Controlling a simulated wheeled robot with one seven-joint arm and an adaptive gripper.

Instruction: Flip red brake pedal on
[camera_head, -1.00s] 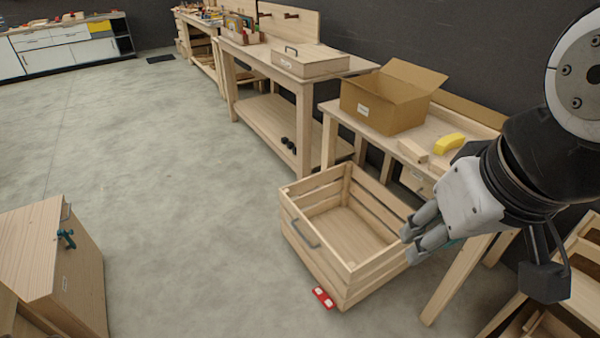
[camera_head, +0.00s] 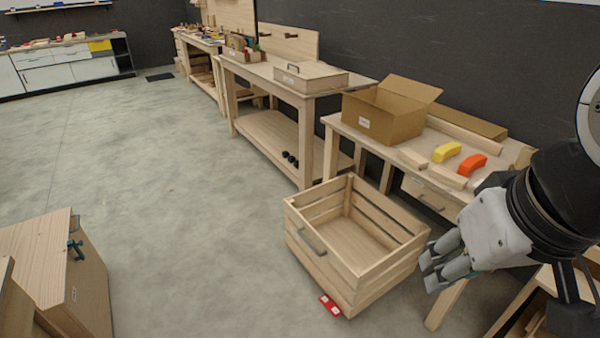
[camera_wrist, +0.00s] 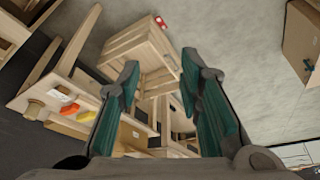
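The red brake pedal (camera_head: 330,306) is a small red piece with pale marks at the lower front corner of the wooden crate, close to the floor. It also shows in the wrist view (camera_wrist: 161,21) at the crate's far end. My gripper (camera_head: 431,275) is to the right of the crate (camera_head: 318,268) and above the floor, well apart from the pedal. In the wrist view my gripper's two fingers (camera_wrist: 160,85) stand apart with nothing between them, so it is open. Whether the pedal is pressed or raised is too small to tell.
A workbench (camera_head: 345,130) behind the crate carries an open cardboard box (camera_head: 385,118), a yellow arch (camera_head: 447,152) and an orange arch (camera_head: 473,165). A wooden cabinet (camera_head: 85,285) stands at the lower left. The floor (camera_head: 180,200) left of the crate is clear.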

